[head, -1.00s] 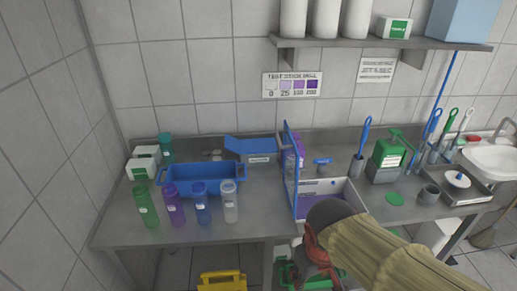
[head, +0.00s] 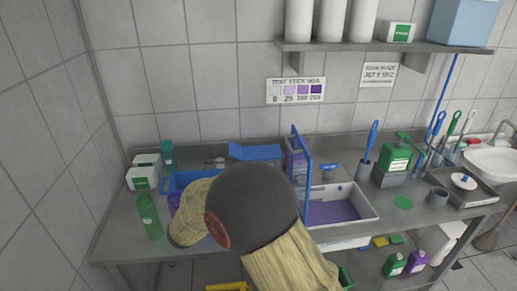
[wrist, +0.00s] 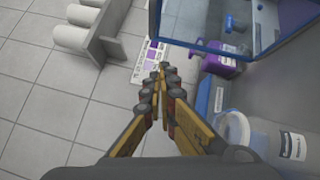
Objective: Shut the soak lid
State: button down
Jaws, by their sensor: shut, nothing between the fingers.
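The soak lid (head: 308,195) is a blue-framed panel standing upright along the left side of a white soak tub (head: 350,228). The tub is uncovered and purple liquid shows inside it. In the wrist view the lid's blue frame (wrist: 187,42) crosses the upper right. My gripper (wrist: 164,70) has its fingers together, with nothing between them. It is left of and apart from the lid frame in that picture. In the head view my arm covers the gripper, left of the lid.
A purple jug (wrist: 224,60) stands near the lid. A clear bottle (wrist: 235,132) is at the wrist view's lower right.

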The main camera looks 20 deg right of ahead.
jog(key=w+d+r+b, duration=0.1)
jog(key=d+r, duration=0.1)
jog(key=d, duration=0.4)
jog(key=w+d+r+m+b, duration=0.1)
jog(key=w+d+r, duration=0.1)
jog(key=d, duration=0.4)
jog(key=shift+w+d+t, duration=0.15)
jog(key=shift+w+t, duration=0.15)
jog(key=shift+r, duration=0.1)
